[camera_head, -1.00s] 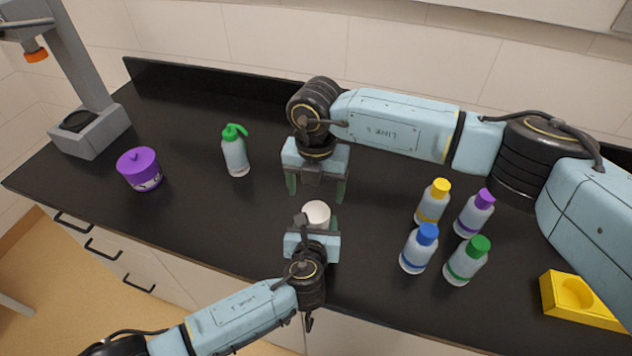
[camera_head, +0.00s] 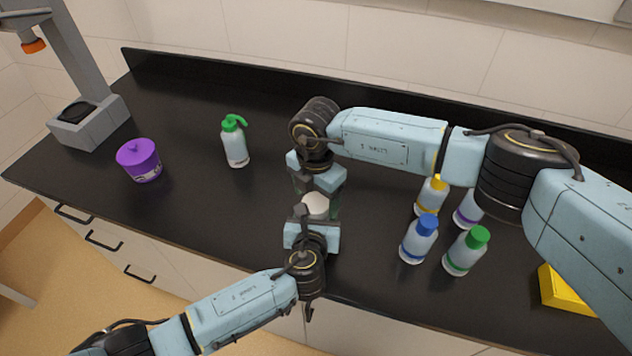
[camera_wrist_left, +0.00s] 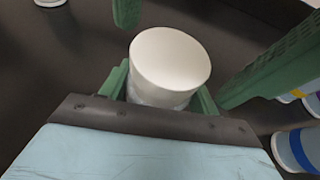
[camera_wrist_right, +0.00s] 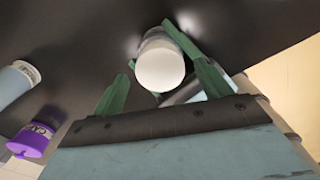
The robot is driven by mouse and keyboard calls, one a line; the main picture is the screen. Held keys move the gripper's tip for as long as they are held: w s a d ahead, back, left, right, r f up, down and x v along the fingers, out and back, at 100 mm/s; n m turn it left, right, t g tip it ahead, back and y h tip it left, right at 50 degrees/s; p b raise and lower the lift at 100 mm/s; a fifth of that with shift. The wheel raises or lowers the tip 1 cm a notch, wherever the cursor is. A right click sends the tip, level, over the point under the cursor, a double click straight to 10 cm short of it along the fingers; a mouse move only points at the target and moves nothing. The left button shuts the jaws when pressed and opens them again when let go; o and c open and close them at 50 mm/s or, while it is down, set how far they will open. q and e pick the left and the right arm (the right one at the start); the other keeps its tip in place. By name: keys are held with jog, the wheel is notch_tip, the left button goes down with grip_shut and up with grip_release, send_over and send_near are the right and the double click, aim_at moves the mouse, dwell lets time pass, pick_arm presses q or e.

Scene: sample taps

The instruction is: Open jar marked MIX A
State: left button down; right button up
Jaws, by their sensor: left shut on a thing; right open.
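A small jar with a white lid (camera_head: 315,203) stands upright on the black counter, partly hidden between my two grippers. My left gripper (camera_head: 312,222) is shut on its body from the front side; in the left wrist view the white lid (camera_wrist_left: 170,58) rises above those green fingers. My right gripper (camera_head: 318,190) is open on the far side, its fingers spread to either side of the lid and apart from it. The right wrist view shows the lid (camera_wrist_right: 160,69) just beyond the open fingers. No marking on this jar is readable.
A purple-lidded pot (camera_head: 140,161) and a green-topped spray bottle (camera_head: 234,142) stand left. Right stand bottles with blue (camera_head: 419,240), green (camera_head: 466,252), yellow (camera_head: 432,196) and purple (camera_head: 468,210) bands. A yellow block (camera_head: 565,290) lies at the right. A grey stand (camera_head: 90,122) is far left.

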jog(key=shift+f, duration=0.55)
jog(key=c, duration=1)
jog(key=n, duration=0.6)
jog(key=shift+n, duration=0.4)
jog(key=shift+c, duration=0.2)
jog(key=n, duration=0.7)
jog(key=o, duration=1.1)
jog(key=shift+r, duration=0.15)
